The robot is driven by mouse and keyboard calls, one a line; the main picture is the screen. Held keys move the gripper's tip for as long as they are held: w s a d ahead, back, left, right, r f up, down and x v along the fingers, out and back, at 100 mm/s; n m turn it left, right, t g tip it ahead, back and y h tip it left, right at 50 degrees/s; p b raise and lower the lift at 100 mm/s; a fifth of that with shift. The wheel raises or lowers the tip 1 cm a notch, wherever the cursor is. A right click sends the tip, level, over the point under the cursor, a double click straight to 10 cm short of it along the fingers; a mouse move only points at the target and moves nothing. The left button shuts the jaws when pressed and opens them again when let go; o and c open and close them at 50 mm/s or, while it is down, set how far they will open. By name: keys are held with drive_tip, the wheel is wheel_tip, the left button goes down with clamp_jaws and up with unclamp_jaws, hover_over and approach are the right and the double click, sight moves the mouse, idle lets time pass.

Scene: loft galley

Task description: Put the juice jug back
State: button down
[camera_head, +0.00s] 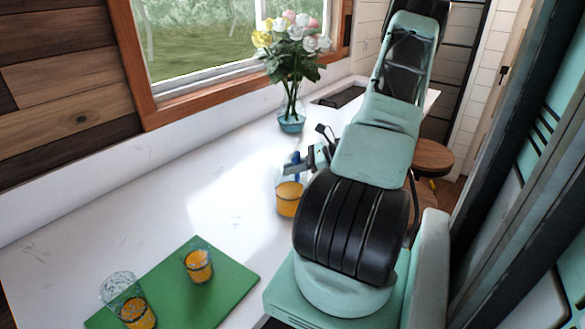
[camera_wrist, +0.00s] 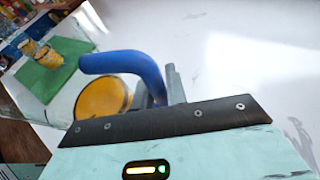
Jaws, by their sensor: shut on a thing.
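The juice jug (camera_head: 287,200) is clear, with orange juice in it and a blue handle. It is over the white counter, left of my arm in the head view. My gripper (camera_head: 306,163) is shut on the blue handle, which also shows in the wrist view (camera_wrist: 118,62). There the jug (camera_wrist: 101,98) appears beyond my gripper (camera_wrist: 168,88), on its left. I cannot tell whether the jug's base touches the counter. My arm hides part of the jug's right side in the head view.
A green board (camera_head: 222,284) at the counter's near end bears two glasses of orange juice, one at the left (camera_head: 138,312) and one further right (camera_head: 198,267). A vase of flowers (camera_head: 291,118) stands further back by the window. The white counter (camera_head: 190,205) between is clear.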

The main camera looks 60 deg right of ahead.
drive_tip(key=shift+f, duration=0.35)
drive_tip(key=shift+f, duration=0.2)
drive_tip(key=c, duration=1.4)
unclamp_jaws()
drive_tip(key=shift+r, duration=0.15)
drive_tip(key=b+v, duration=0.5)
drive_tip(key=v, duration=0.7)
drive_tip(key=shift+a, duration=0.1)
